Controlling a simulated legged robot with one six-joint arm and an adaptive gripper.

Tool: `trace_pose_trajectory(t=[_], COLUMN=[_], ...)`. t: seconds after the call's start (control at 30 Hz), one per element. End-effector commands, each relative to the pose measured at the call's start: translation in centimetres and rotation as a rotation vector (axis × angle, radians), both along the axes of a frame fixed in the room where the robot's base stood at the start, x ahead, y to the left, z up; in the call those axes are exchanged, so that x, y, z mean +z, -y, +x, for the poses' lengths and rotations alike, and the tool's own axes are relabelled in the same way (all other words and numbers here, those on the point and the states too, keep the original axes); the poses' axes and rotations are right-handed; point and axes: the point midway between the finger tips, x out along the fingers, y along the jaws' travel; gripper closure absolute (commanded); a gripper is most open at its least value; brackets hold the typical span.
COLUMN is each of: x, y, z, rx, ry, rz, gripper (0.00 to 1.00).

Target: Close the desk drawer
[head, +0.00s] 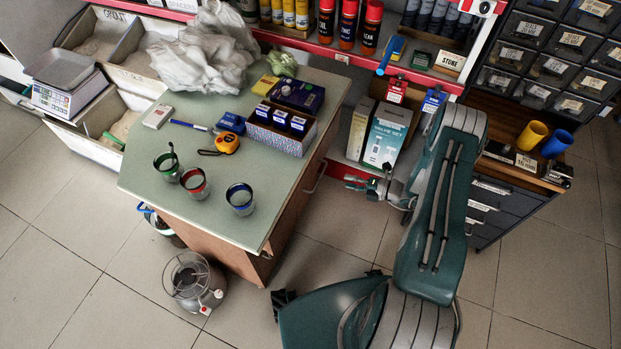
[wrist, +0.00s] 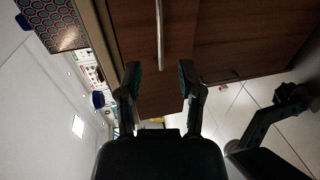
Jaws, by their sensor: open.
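The desk (head: 228,215) has a pale green top and brown wood sides. On its right side a thin metal bar handle (head: 314,178) shows at a steep angle. In the wrist view a brown drawer front (wrist: 134,35) with a metal bar handle (wrist: 160,30) fills the upper middle. I cannot tell how far the drawer stands out. My gripper (head: 352,183) is to the right of the desk's side, facing it and apart from the handle. In the wrist view my gripper (wrist: 160,78) is open and empty, its fingertips either side of the handle's line.
Another brown panel (wrist: 245,28) adjoins the drawer front. A shelf unit with boxes (head: 387,135) stands behind my gripper. A grey round device (head: 194,282) is on the floor before the desk. Cups and small boxes stand on the desk top. The tiled floor at left is clear.

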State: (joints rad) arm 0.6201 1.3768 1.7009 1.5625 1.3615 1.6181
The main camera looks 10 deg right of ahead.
Motion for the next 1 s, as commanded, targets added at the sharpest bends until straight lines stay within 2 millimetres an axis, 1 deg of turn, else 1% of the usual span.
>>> trace_pose_trajectory(t=[0.07,0.17,0.5,0.6,0.73,1.0], x=[-0.2,-0.4,-1.6,-1.9,-2.3,-2.4], y=[0.0,-0.9,-6.2,-7.3,-8.3,-8.8], z=[0.0,0.6,4.1,5.0,5.8,6.2], rx=[-0.007,-0.006,-0.001,-0.002,-0.004,-0.006], ry=[-0.012,-0.013,-0.012,-0.011,-0.011,-0.010], rz=[0.020,0.019,0.010,0.010,0.011,0.011], gripper=[0.52,0.52,0.52,0.52,0.52,0.52])
